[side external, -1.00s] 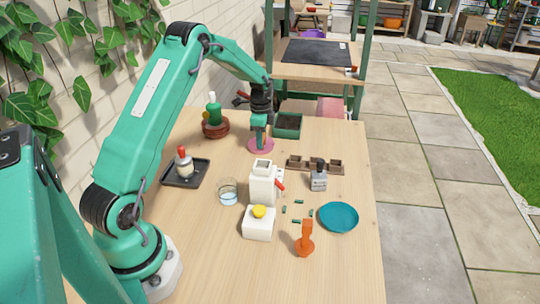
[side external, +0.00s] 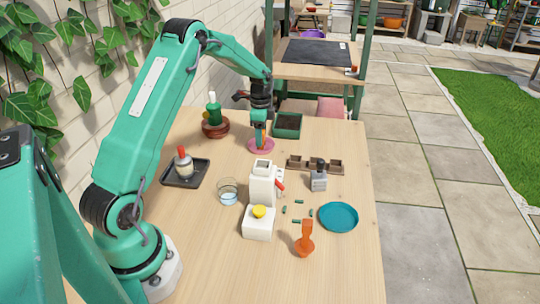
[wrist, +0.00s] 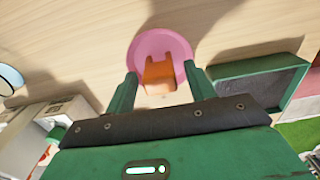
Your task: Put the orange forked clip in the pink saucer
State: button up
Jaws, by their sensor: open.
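The pink saucer (side external: 263,149) lies on the wooden table near its far side, and it also shows in the wrist view (wrist: 137,48). The orange forked clip (wrist: 160,74) is over the saucer in the wrist view, between my fingers. In the side view only an orange sliver of the clip (side external: 260,139) shows between the fingers. My gripper (wrist: 160,72) is open, with one finger on each side of the clip and a gap to each. In the side view my gripper (side external: 260,147) reaches down over the saucer. The clip's underside is hidden.
A green tray (side external: 289,135) stands close right of the saucer. A green bottle in a brown pot (side external: 215,130) stands to the left. A white dispenser (side external: 262,185) stands nearer. A blue plate (side external: 338,217) and another orange object (side external: 304,243) are at the front right.

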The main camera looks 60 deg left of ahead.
notch_tip(320, 180, up, 10)
jog(key=shift+r, duration=0.2)
dwell(0.8)
jog(key=s+d+r+n+t, duration=0.1)
jog(key=s+d+r+n, duration=0.1)
jog(key=s+d+r, duration=0.5)
jog(key=s+d+r+n+t, duration=0.2)
jog(key=s+d+r, duration=0.1)
jog(key=d+r, duration=0.4)
jog(key=s+d+f+n+t, duration=0.1)
jog(key=s+d+n, duration=0.1)
jog(key=s+d, duration=0.3)
jog(key=s+d+f+n+t, duration=0.1)
jog(key=s+d+n, duration=0.2)
jog(key=s+d, duration=0.3)
jog(key=s, duration=0.5)
jog(key=shift+f+t, duration=0.3)
jog(key=shift+f, duration=0.1)
